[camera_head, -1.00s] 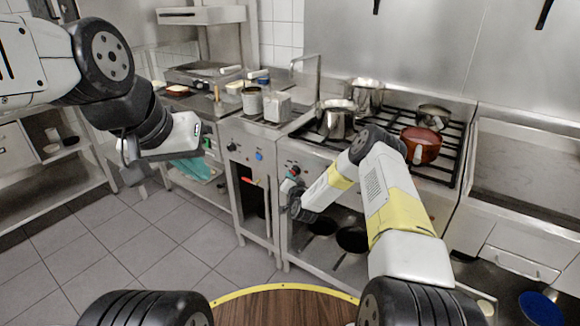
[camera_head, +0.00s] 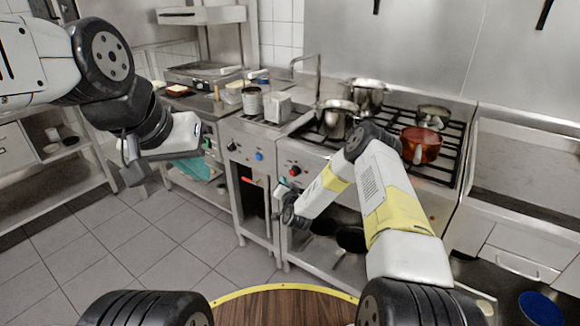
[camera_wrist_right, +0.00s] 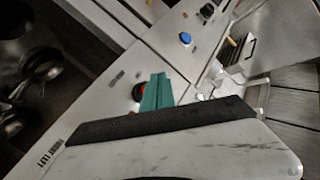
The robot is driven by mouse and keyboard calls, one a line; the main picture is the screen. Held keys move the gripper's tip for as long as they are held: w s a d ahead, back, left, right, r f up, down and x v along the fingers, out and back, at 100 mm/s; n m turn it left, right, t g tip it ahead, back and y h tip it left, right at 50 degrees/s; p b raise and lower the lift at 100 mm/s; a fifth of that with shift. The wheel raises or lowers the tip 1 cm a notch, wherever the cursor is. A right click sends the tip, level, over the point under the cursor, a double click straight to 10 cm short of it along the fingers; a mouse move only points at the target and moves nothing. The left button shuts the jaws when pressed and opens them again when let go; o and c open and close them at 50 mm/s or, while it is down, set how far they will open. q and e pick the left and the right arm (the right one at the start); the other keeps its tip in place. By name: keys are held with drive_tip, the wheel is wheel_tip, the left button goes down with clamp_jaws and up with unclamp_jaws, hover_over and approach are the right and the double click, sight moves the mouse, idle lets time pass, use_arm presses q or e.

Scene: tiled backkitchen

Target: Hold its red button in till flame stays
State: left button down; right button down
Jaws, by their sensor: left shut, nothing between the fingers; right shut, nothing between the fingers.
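The red button (camera_head: 295,171) is on the stove's front panel, with a black knob beside it. My right gripper (camera_head: 281,190) is shut and empty, in front of the panel, a little below and left of the button in the head view. My left gripper (camera_head: 192,168) is shut and empty, off to the left. I cannot make out a flame.
Pots (camera_head: 336,120) and a copper-coloured pan (camera_head: 420,146) stand on the stove grate (camera_head: 440,172). A blue knob (camera_head: 259,156) is on the neighbouring unit; it shows in the wrist view (camera_wrist_right: 185,39). Pans lie on the shelf below. Tiled floor at left is clear.

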drive_tip(key=shift+s+a, duration=0.7)
drive_tip(key=shift+s, duration=0.25)
wheel_tip(320, 180, up, 23)
drive_tip(key=s+d+n+g+y, duration=0.2)
drive_tip(key=s+d+n+g, duration=0.1)
drive_tip(key=n+g, duration=0.15)
drive_tip(key=s+d+r+n+g+h, duration=0.1)
drive_tip(key=s+d+r+n, duration=0.15)
drive_tip(key=s+r, duration=0.55)
drive_tip(key=s+d+r+g, duration=0.1)
drive_tip(key=s+d+r, duration=0.1)
drive_tip(key=s, duration=0.9)
drive_tip(key=s+d+r+g+h, duration=0.1)
drive_tip(key=s+d, duration=0.3)
drive_tip(key=s, duration=0.7)
drive_tip(key=s+d+r+g, duration=0.2)
drive_tip(key=s+d+r, duration=0.1)
drive_tip(key=s, duration=0.9)
drive_tip(key=shift+r+m, duration=0.4)
drive_tip(key=shift+r, duration=0.1)
drive_tip(key=shift+g, duration=0.25)
